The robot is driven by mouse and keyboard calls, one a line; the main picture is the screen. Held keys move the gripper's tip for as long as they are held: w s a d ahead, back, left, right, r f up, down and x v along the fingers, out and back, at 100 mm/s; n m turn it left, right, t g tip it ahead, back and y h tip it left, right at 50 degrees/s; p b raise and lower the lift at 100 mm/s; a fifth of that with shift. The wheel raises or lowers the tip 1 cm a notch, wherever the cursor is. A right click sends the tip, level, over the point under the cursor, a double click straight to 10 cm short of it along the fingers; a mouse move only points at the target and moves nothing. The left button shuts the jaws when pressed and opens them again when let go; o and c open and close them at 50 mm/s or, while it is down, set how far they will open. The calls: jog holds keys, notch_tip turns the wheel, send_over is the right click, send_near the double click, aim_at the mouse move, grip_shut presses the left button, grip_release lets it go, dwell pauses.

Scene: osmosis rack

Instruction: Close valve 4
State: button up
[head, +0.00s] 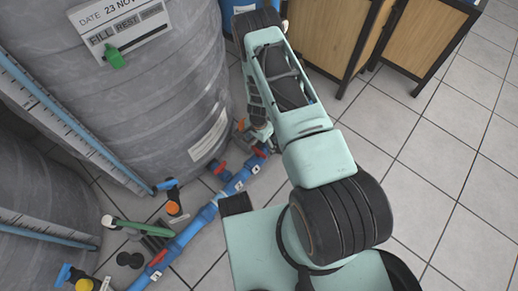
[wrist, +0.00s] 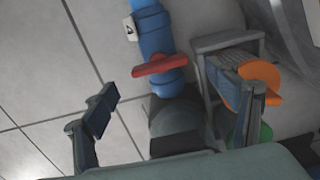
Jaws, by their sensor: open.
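A blue pipe (wrist: 157,35) carries a small white tag (wrist: 130,28) that seems to read 4. Just below the tag in the wrist view is a red valve handle (wrist: 160,65), lying roughly crosswise to the pipe. In the head view a red handle (head: 261,151) shows at the far end of the pipe, just below my gripper (head: 257,132). In the wrist view my gripper (wrist: 172,112) is open, its two fingers apart on either side of the pipe's line. The red handle lies beyond the fingertips, and nothing is held.
An orange disc (wrist: 260,84) lies close to the right finger. A large grey tank (head: 150,90) stands left of my arm. Other valves, with red (head: 158,257) and orange (head: 173,208) parts, lie along the pipe. Wooden cabinets (head: 325,35) stand behind; tiled floor (head: 440,190) is clear on the right.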

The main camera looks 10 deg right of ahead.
aim_at(259, 151)
notch_tip(259, 151, up, 7)
dwell(0.3)
jog(key=shift+r, duration=0.15)
dwell(0.4)
